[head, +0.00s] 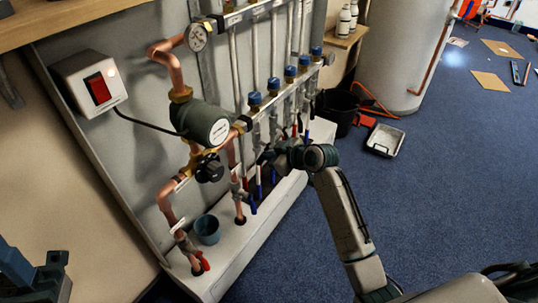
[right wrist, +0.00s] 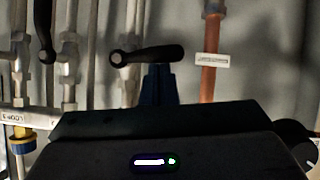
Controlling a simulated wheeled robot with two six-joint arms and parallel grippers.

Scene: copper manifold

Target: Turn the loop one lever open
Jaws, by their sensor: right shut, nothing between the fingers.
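A lever with a dark handle (right wrist: 150,54) lies crosswise to its pipe in the right wrist view, its handle pointing right. I take it for the loop one lever, but no label confirms this. My right gripper (right wrist: 159,84) is shut and empty, its blue fingertips just below the handle; whether they touch it I cannot tell. In the head view the right gripper (head: 267,158) is among the lower manifold pipes, and the arm hides part of the levers there. Part of my left gripper (head: 38,275) shows at the lower left, its jaws unclear.
Another dark lever (right wrist: 44,30) lies along its pipe at the left. A copper pipe (right wrist: 210,60) with a white tag stands at the right. The pump (head: 203,124) and a blue cup (head: 207,229) are left of my right gripper.

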